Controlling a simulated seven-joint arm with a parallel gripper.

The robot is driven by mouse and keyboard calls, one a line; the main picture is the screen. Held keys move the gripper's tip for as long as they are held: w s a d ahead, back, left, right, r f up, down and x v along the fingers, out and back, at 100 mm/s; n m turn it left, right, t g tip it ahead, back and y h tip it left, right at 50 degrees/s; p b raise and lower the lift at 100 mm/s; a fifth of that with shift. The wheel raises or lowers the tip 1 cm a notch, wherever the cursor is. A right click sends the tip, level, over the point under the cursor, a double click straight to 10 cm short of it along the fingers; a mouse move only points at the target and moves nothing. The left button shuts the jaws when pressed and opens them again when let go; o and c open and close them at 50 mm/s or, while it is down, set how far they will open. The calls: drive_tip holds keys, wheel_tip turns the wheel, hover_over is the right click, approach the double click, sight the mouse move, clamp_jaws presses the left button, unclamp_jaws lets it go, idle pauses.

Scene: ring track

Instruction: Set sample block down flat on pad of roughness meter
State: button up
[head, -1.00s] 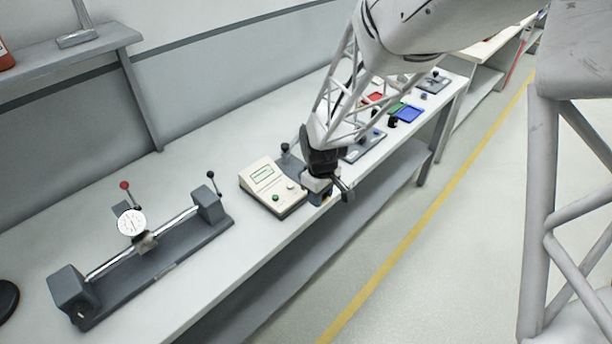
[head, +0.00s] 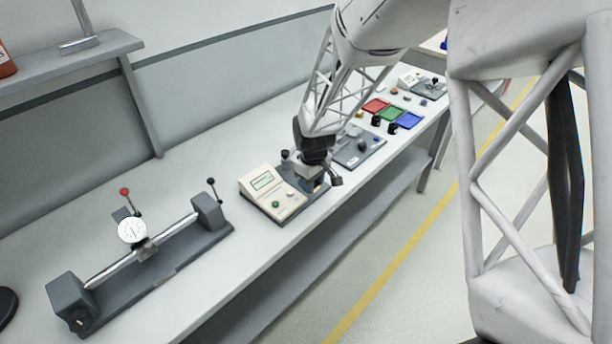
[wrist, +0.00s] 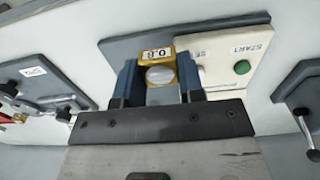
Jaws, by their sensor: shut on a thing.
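The roughness meter (head: 270,192) is a cream box with a small green screen and a green button, on a dark grey base. In the wrist view its cream panel (wrist: 222,52) reads START. My gripper (head: 319,184) is low over the right end of that base. In the wrist view my gripper (wrist: 159,82) has its two blue fingers shut on the sample block (wrist: 159,50), a yellow block with a 0.8 label and a grey round face. The pad is hidden under the block and fingers. I cannot tell whether the block touches it.
A bench gauge with a dial (head: 132,231) stands at the left of the bench. To the right are a grey plate with fixtures (head: 360,150) and red, green and blue trays (head: 408,121). The bench's front edge runs close by the meter. A wall shelf (head: 75,55) is at upper left.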

drive_tip(key=w, duration=0.2)
drive_tip(key=w+a, duration=0.1)
drive_tip(key=w, duration=0.4)
drive_tip(key=shift+w+a+f, duration=0.3)
drive_tip(key=shift+a+f, duration=0.05)
drive_tip(key=shift+f, duration=1.8)
drive_tip(key=shift+f, duration=0.15)
drive_tip(key=o, duration=1)
wheel_tip(320, 180, up, 12)
drive_tip(key=shift+r, duration=0.2)
